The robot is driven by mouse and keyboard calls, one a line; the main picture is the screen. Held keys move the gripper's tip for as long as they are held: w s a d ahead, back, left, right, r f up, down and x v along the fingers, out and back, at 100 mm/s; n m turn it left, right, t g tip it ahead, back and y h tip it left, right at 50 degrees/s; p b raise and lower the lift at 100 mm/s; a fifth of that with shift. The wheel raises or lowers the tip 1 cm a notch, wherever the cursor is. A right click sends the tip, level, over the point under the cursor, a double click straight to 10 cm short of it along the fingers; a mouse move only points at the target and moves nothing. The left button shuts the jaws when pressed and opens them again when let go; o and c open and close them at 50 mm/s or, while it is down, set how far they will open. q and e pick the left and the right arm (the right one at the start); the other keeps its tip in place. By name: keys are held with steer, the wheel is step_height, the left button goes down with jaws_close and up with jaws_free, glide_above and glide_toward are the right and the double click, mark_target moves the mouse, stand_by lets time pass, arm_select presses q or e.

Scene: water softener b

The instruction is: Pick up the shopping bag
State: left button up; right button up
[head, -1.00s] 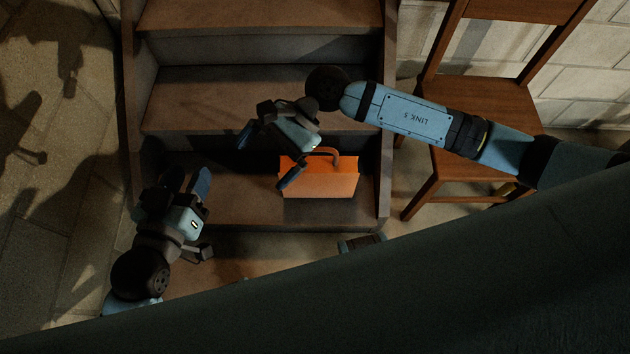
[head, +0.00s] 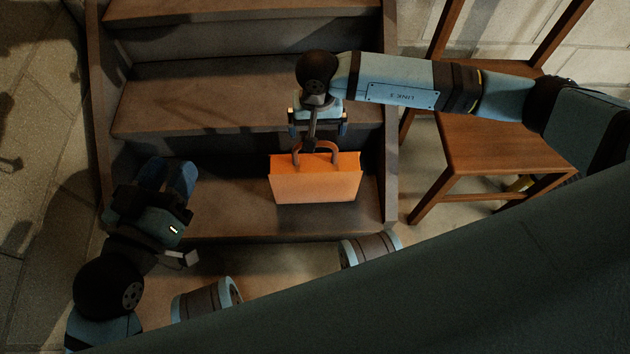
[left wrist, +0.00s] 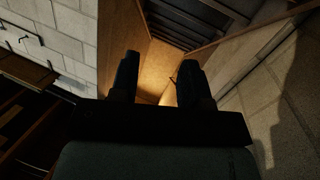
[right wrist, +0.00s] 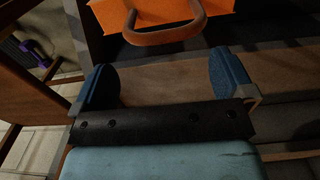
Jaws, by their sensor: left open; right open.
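The orange shopping bag (head: 315,182) stands upright on a lower wooden step, its brown looped handle (head: 328,147) on top. My right gripper (head: 318,130) is open just above and behind the handle, with its fingers spread. In the right wrist view the bag (right wrist: 190,12) is at the top edge, its handle (right wrist: 165,35) hanging toward the gap between my blue fingertips (right wrist: 158,85), apart from both. My left gripper (head: 168,178) is open and empty at the left side of the stairs, away from the bag. It also shows open in the left wrist view (left wrist: 158,75).
Wooden stairs (head: 240,90) rise behind the bag between side boards. A wooden chair (head: 505,150) stands to the right, under my right arm. A purple object (right wrist: 38,50) lies on the floor in the right wrist view.

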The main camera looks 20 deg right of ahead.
steer(key=f+b, duration=0.2)
steer(key=f, duration=0.3)
steer(key=shift+s+a+b, duration=0.1)
steer(key=shift+a+b, duration=0.2)
steer(key=shift+b, duration=0.1)
steer(key=shift+f, duration=0.35)
arm_select(q)
steer(key=shift+w+a+r+m+t+h, duration=0.25)
steer(key=shift+w+a+m+t, duration=0.25)
steer(key=shift+w+m, duration=0.4)
arm_select(e)
steer(key=shift+r, duration=0.1)
steer(key=c, duration=1.3)
arm_select(q)
steer(key=shift+s, duration=0.1)
